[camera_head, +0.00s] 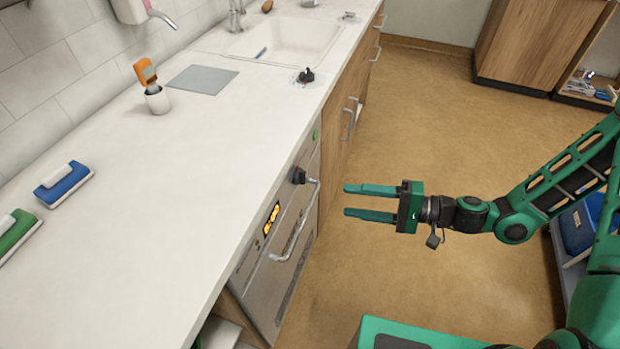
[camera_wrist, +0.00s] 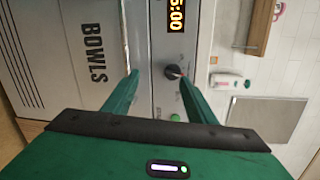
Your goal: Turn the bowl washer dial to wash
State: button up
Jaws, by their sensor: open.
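The bowl washer (camera_head: 262,262) is a steel-fronted unit under the white counter, with a lit orange display and a bar handle. Its black dial (camera_head: 298,176) sticks out near the top of the front panel. In the wrist view the dial (camera_wrist: 173,72) shows between my finger tips, with a pale or reddish pointer mark; its exact setting is hard to tell. The word BOWLS is on the washer door (camera_wrist: 85,60). My gripper (camera_head: 345,200) is open and empty, green, to the right of the dial and apart from it, its fingers pointing at the washer front.
A bar handle (camera_head: 300,225) projects below the dial. The floor (camera_head: 420,120) beyond my gripper is clear.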

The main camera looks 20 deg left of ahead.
aim_at(301, 177)
jog(key=w+a+r+m+t+y, duration=0.1)
jog(key=w+a, duration=0.1)
jog(key=a, duration=1)
jog(key=shift+w+a+r+m, duration=0.15)
jog(key=shift+w+a+m, duration=0.1)
jog(key=shift+m, duration=0.15)
